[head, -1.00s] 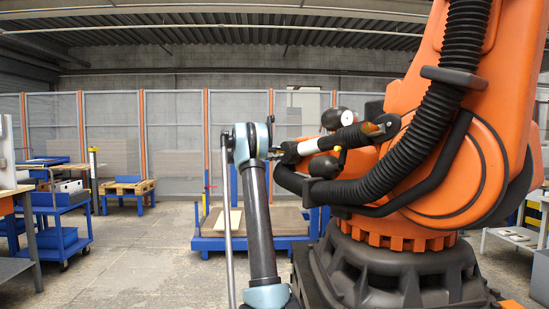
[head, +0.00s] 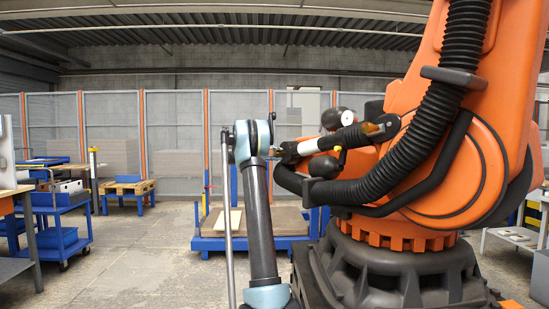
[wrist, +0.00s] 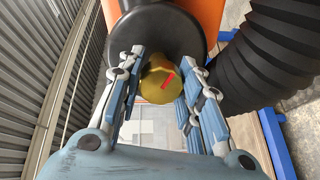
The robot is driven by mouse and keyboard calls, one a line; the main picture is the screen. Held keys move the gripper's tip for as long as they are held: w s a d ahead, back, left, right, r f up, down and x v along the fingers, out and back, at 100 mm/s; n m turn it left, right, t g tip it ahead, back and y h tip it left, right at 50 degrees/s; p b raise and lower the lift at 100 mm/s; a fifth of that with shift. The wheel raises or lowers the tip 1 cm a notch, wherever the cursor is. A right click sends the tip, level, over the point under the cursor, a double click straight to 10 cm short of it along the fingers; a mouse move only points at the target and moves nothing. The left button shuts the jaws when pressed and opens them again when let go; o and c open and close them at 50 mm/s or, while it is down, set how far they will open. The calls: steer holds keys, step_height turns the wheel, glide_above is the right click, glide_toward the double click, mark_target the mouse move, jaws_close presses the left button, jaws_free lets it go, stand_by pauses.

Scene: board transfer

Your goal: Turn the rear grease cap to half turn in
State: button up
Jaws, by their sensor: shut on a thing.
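The grease cap (wrist: 155,88) is a brass-coloured round cap with a red line on its face, in the middle of the wrist view. The line slants from near the centre towards the upper right. The cap sits in front of a round black housing (wrist: 150,35). My gripper (wrist: 163,70) is shut on the cap, with its jointed blue-grey fingers on the cap's left and right. In the head view I cannot make out the cap or the fingers; my own arm stands in front, left of the orange robot.
A large orange robot (head: 460,150) on a dark base fills the right of the head view. Its black ribbed hose (wrist: 275,60) runs close to the right of my fingers. A blue platform cart (head: 215,243) stands behind my arm. Open floor lies to the left.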

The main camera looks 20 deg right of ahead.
steer(key=m, duration=0.6)
steer(key=shift+w+a+f, duration=0.1)
steer(key=m, duration=0.5)
steer(key=shift+t, duration=0.3)
steer(key=shift+m, duration=0.3)
steer(key=o, duration=1.1)
steer(key=shift+w+f, duration=0.1)
steer(key=shift+f, duration=0.05)
steer(key=v, duration=1.2)
steer(key=shift+f, duration=0.2)
